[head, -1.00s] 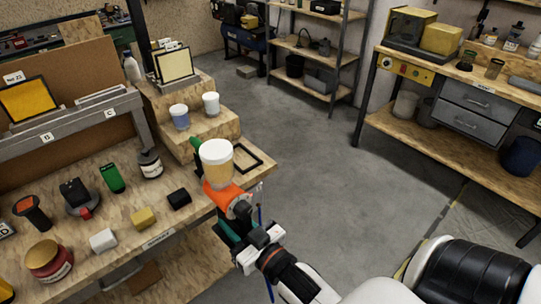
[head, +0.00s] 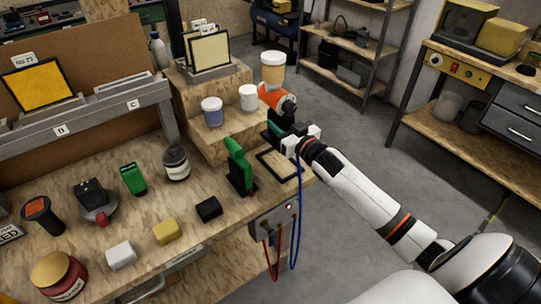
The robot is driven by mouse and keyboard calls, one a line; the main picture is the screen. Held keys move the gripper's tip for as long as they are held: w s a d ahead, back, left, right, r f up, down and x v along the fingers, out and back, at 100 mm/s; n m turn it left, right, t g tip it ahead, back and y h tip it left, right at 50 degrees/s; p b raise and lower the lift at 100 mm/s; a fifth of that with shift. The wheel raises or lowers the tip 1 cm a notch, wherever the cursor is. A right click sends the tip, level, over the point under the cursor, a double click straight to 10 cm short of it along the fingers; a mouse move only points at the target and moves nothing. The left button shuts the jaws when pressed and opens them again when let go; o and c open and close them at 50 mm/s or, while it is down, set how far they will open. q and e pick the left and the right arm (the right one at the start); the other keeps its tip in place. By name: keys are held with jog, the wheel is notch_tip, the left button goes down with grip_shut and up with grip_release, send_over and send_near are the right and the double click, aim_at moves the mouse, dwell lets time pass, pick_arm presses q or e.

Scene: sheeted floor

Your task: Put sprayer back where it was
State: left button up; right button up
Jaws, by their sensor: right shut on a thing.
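The sprayer has an orange body (head: 275,97) and a tan paint cup with a white lid (head: 273,70) on top. My right gripper (head: 279,123) is shut on the sprayer, below its orange body. It holds the sprayer upright at the right end of the workbench, to the right of the wooden step block (head: 228,140). The grip itself is partly hidden by the gripper. A black rectangular outline (head: 262,166) lies on the bench corner, below the gripper in the picture. My left gripper is not in view.
A green upright tool (head: 240,168) stands left of the outline. Two small cups (head: 212,110) (head: 248,97) sit on the step block. A black block (head: 209,209), a yellow block (head: 167,230) and a jar (head: 176,162) are on the bench (head: 205,255). Red and blue cables hang at its end.

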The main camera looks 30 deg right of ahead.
jog(key=shift+w+d+f, duration=0.1)
jog(key=shift+f, duration=0.2)
jog(key=f, duration=0.3)
jog(key=shift+s+f, duration=0.3)
jog(key=shift+f, duration=0.4)
jog(key=shift+w+f, duration=0.1)
jog(key=shift+f, duration=1.95)
jog(key=shift+o, duration=1.2)
jog(key=shift+f, duration=0.2)
jog(key=o, duration=0.3)
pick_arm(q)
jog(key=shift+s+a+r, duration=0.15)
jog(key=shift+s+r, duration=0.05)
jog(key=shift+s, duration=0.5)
pick_arm(e)
jog(key=shift+o, duration=0.6)
